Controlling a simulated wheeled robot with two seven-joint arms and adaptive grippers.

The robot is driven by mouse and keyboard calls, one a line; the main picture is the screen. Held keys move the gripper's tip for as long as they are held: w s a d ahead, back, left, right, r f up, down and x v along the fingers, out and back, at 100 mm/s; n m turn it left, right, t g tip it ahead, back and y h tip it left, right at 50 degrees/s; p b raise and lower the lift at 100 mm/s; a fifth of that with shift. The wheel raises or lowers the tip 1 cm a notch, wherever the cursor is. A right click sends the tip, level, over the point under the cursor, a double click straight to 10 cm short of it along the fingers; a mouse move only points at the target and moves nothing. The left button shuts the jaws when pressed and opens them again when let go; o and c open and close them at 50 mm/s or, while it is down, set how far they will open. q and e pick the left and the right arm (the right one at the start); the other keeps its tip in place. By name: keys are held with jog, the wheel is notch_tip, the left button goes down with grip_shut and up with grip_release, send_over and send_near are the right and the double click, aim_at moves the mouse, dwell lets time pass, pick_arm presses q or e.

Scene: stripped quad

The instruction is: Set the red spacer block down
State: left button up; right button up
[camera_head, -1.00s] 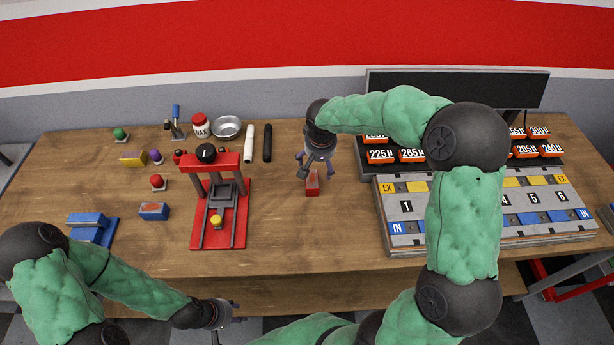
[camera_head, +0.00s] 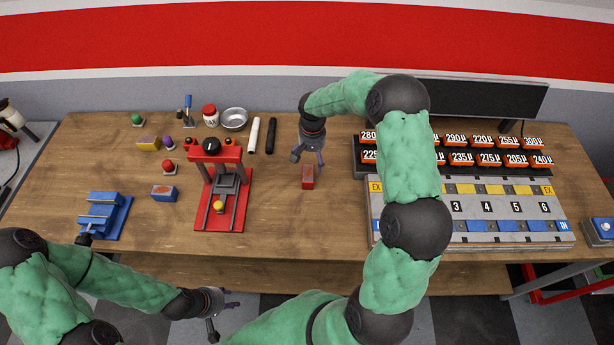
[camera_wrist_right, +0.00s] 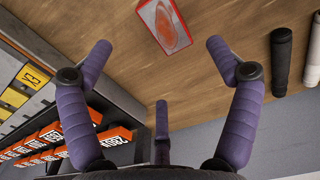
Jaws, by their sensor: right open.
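The red spacer block (camera_head: 307,178) rests on the wooden bench, right of the red press (camera_head: 233,205). In the right wrist view the red block (camera_wrist_right: 163,27), with an orange oval on its face, lies on the wood beyond the fingertips. My right gripper (camera_head: 308,160) is just behind the block in the head view. Its purple fingers (camera_wrist_right: 155,60) are spread and empty, apart from the block. My left gripper (camera_head: 222,312) hangs in front of the bench's front edge, with its fingers apart and nothing seen between them.
White and black cylinders (camera_head: 261,136) lie behind and left of the block. The grey numbered tray (camera_head: 470,225) and the rack of orange labelled boxes (camera_head: 460,158) stand to the right, partly hidden by my right arm. Bare wood surrounds the block.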

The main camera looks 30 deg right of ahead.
aim_at(311, 173)
notch_tip(311, 173, down, 3)
jog(key=shift+f, duration=0.1)
jog(key=shift+a+f, duration=0.2)
jog(key=shift+f, duration=2.4)
jog(key=shift+r, duration=0.1)
jog(key=c, duration=1.7)
jog(key=shift+c, duration=0.2)
